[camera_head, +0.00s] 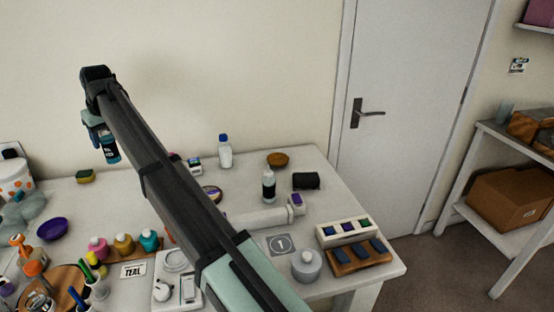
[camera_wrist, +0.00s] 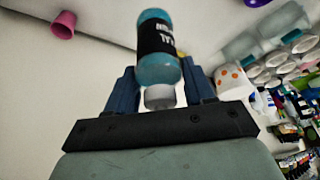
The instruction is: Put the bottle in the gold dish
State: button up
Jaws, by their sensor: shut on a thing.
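My gripper (camera_head: 101,133) is shut on a teal bottle with a black label (camera_head: 111,154), high above the left part of the table and well away from the dish. In the wrist view, the bottle (camera_wrist: 158,55) has its pale cap (camera_wrist: 160,97) between the blue fingers, and its body sticks out past the fingertips, slightly tilted. The label's lettering is not clearly readable. A small gold-brown dish (camera_head: 277,158) sits at the back right of the table and looks empty. I cannot make out the dish in the wrist view.
A purple bowl (camera_head: 52,228) and several paint bottles crowd the left. My arm hides the table's middle.

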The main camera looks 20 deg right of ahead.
jog(key=w+d+m+t+h, duration=0.15)
jog(key=w+d, duration=0.35)
jog(key=d, duration=1.1)
jog(key=w+d+m+g, duration=0.1)
jog(key=w+d+m, duration=0.25)
jog(key=d, duration=1.15)
jog(key=d+m+h, duration=0.1)
jog(key=d+m, duration=0.2)
jog(key=d, duration=2.2)
jog(key=shift+t, duration=0.35)
jog(key=shift+w+a+f, duration=0.1)
jog(key=shift+a+f, duration=0.05)
jog(key=shift+f, duration=7.3)
jog(key=shift+f, duration=0.1)
jog(key=o, duration=1.2)
